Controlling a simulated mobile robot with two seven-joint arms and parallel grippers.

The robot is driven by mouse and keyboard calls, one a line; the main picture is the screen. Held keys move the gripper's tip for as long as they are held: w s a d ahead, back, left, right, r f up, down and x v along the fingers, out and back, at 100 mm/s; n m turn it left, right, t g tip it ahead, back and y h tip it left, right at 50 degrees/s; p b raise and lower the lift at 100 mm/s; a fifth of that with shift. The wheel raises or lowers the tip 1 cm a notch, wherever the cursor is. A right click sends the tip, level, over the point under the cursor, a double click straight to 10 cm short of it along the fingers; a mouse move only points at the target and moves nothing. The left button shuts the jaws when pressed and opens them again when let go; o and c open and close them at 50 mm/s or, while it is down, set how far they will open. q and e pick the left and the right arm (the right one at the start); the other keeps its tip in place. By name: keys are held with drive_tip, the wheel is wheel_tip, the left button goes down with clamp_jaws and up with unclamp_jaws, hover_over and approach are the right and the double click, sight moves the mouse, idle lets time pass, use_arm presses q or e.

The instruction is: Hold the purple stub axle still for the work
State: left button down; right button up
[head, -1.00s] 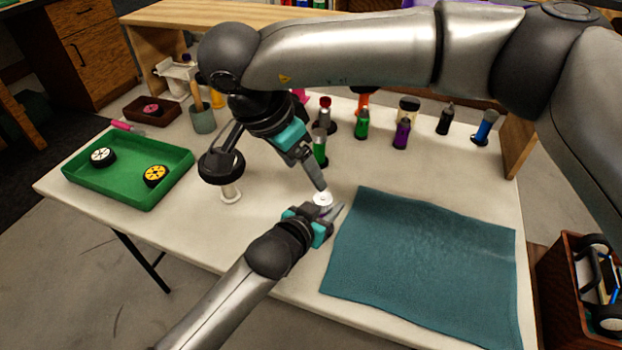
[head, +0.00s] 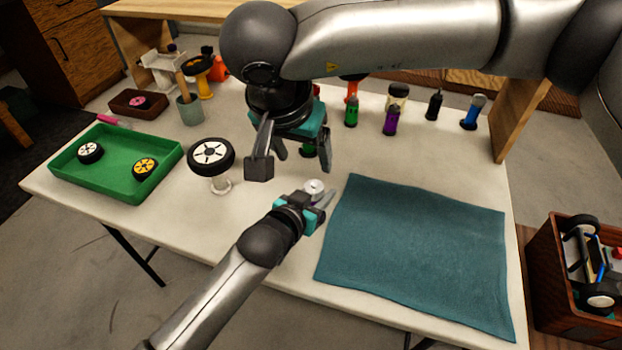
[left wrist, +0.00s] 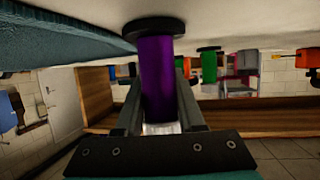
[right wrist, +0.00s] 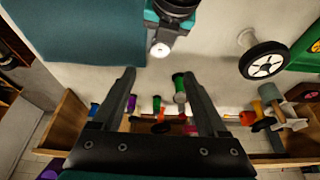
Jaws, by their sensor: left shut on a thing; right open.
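The purple stub axle (left wrist: 156,78) stands between the fingers of my left gripper (left wrist: 160,95) in the left wrist view, its black flange against the table top. My left gripper (head: 318,204) is shut on it near the table's front edge. In the head view only its pale round end (head: 314,187) shows clearly; the purple body is mostly hidden by the gripper. My right gripper (head: 292,170) is open and empty, above and behind the axle. In the right wrist view its fingers (right wrist: 160,76) are spread wide, with the axle's white end (right wrist: 160,50) beyond them.
A white-spoked wheel (head: 211,155) sits on a pale stand to the left. A green tray (head: 112,178) holds two wheels. A teal mat (head: 415,255) covers the table's right. Several coloured cylinders, including another purple one (head: 391,120), stand at the back.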

sight(313, 186)
drive_tip(key=shift+n, duration=0.5)
drive_tip(key=x, duration=1.2)
drive_tip(key=shift+s, duration=0.1)
clamp_jaws()
